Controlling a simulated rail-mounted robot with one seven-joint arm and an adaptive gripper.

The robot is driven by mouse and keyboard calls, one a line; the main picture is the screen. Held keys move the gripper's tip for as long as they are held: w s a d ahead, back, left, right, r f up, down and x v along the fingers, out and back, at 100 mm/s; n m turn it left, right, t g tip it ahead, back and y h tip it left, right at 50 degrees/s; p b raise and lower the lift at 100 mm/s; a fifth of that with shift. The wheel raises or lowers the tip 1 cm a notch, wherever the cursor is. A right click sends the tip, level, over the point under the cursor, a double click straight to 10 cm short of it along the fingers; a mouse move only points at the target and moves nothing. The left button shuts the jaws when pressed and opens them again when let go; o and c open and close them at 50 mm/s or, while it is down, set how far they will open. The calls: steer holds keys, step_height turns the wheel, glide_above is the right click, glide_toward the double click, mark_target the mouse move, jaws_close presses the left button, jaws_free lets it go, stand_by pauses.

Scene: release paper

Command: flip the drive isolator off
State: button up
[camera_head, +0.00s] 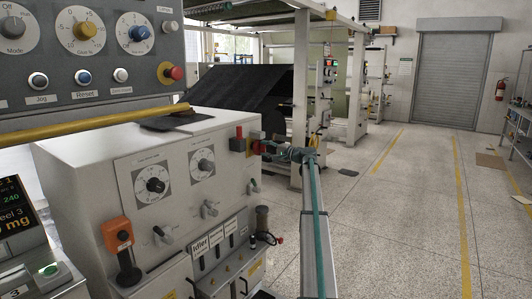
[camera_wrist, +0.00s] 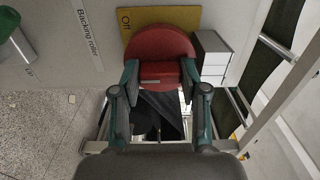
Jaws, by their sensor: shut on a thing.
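The drive isolator is a red rotary knob (camera_wrist: 160,45) on a yellow plate (camera_wrist: 128,22), with the word "Off" readable on the plate's left part in the wrist view. In the head view, the isolator's yellow plate (camera_head: 237,146) with red on it sits at the upper right of the white cabinet's side. My gripper (camera_wrist: 158,78) has one finger on each side of the knob's raised red grip bar, closed on it. In the head view my gripper (camera_head: 268,148) reaches the isolator from the right, partly covering it. The bar's exact angle is hard to tell.
The white cabinet (camera_head: 90,160) carries dials, small levers and an orange switch (camera_head: 118,245) below. A grey box (camera_wrist: 212,55) sits close right of the knob. Floor at right is open.

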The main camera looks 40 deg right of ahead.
stand_by(0.3)
steer(key=o, duration=1.1)
steer(key=shift+o, duration=0.2)
steer(key=shift+s, duration=0.1)
steer(key=v, duration=0.7)
steer(key=shift+s+d, duration=0.15)
steer(key=shift+s, duration=0.15)
